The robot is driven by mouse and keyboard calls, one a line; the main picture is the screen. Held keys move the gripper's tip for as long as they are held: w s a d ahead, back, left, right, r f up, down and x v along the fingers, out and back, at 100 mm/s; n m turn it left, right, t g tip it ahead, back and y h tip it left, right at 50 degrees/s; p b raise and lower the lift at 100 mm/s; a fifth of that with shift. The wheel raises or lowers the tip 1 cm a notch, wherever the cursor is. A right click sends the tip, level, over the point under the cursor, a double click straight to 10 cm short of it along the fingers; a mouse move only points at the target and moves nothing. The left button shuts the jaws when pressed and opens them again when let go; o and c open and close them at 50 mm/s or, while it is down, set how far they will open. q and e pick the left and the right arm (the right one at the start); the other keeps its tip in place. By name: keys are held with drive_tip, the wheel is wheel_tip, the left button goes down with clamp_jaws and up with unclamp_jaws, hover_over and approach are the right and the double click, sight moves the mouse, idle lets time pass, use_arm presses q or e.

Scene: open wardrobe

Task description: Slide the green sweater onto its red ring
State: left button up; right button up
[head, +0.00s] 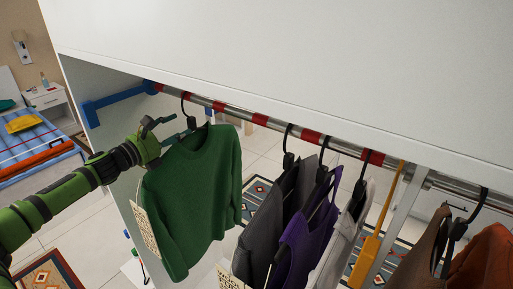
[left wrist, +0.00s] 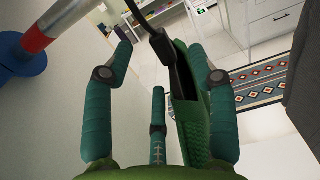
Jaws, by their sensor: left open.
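The green sweater (head: 200,190) hangs on a black hanger (head: 191,121), with a pale tag at its left side. The hanger's hook is over the rail near its left end; a red patch shows by the hook, but its exact fit there is unclear. Other red rings show on the rail, one just right of the hook (head: 218,106). My left gripper (head: 168,129) is open beside the hanger's neck. In the left wrist view its fingers (left wrist: 168,62) stand on both sides of the black hanger (left wrist: 160,45), apart from it. My right gripper is out of view.
The metal rail (head: 260,121) starts at a blue bracket (head: 115,104) on the left. A grey garment (head: 262,225), a purple garment (head: 308,235) and brown clothes hang further right. A yellow item (head: 370,245) hangs near a white upright. Rail between sweater and grey garment is free.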

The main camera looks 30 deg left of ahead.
use_arm(q)
drive_tip(key=shift+s+a+r, duration=0.1)
drive_tip(key=shift+s+a, duration=0.1)
drive_tip(key=shift+s, duration=1.2)
drive_tip(key=shift+s+a, duration=0.15)
drive_tip(key=shift+s, duration=1.25)
